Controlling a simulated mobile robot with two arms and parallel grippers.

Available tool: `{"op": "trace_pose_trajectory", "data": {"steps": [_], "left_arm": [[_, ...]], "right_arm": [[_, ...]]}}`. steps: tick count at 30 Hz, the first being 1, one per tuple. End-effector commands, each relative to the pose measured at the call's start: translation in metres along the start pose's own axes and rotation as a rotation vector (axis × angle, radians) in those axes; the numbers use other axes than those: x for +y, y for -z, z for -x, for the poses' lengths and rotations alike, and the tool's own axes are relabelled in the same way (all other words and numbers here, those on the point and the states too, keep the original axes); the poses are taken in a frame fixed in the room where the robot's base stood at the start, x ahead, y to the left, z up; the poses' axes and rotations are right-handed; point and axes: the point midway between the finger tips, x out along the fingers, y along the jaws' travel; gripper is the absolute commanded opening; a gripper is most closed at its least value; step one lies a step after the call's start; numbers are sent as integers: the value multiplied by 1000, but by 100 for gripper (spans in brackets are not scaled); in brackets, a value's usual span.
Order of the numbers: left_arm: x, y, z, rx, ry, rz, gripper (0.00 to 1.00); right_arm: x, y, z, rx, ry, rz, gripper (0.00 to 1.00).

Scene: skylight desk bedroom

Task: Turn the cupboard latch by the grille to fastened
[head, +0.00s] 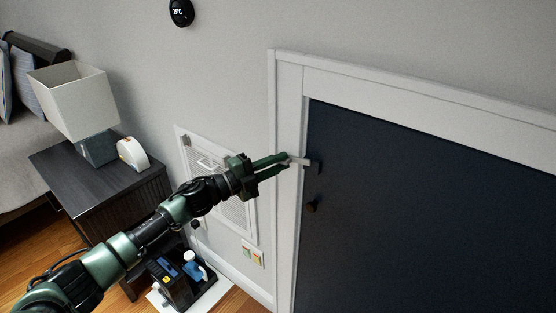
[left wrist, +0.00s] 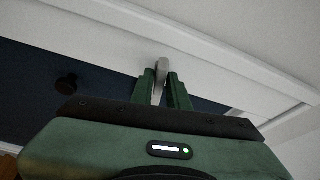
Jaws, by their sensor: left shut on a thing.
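The cupboard latch (head: 300,162) is a small pale grey bar at the left edge of the dark cupboard door (head: 420,210). It lies roughly level, from the white frame towards a small dark fitting at the door edge. My left gripper (head: 287,159) reaches it from the left, its fingers shut on the bar's near end. In the left wrist view my left gripper (left wrist: 160,88) has the grey latch (left wrist: 162,68) between its two green fingers. The fingers hide part of the latch. The grille (head: 240,217) is on the wall left of the door, partly behind my arm. My right gripper is not in view.
A nightstand (head: 92,190) with a lamp (head: 75,98) is at the left. A dark caddy with bottles (head: 180,278) stands on the floor below my arm. The wall above the gripper is clear.

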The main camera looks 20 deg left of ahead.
Motion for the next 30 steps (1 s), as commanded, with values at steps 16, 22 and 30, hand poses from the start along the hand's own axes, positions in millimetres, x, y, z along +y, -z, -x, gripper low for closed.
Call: {"op": "trace_pose_trajectory", "data": {"steps": [16, 22, 30], "left_arm": [[1, 0, 0, 0, -86, -200, 0], [2, 0, 0, 0, -89, -209, 0], [2, 0, 0, 1, -89, -208, 21]], "right_arm": [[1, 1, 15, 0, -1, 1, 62], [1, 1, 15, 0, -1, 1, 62], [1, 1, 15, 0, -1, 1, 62]]}}
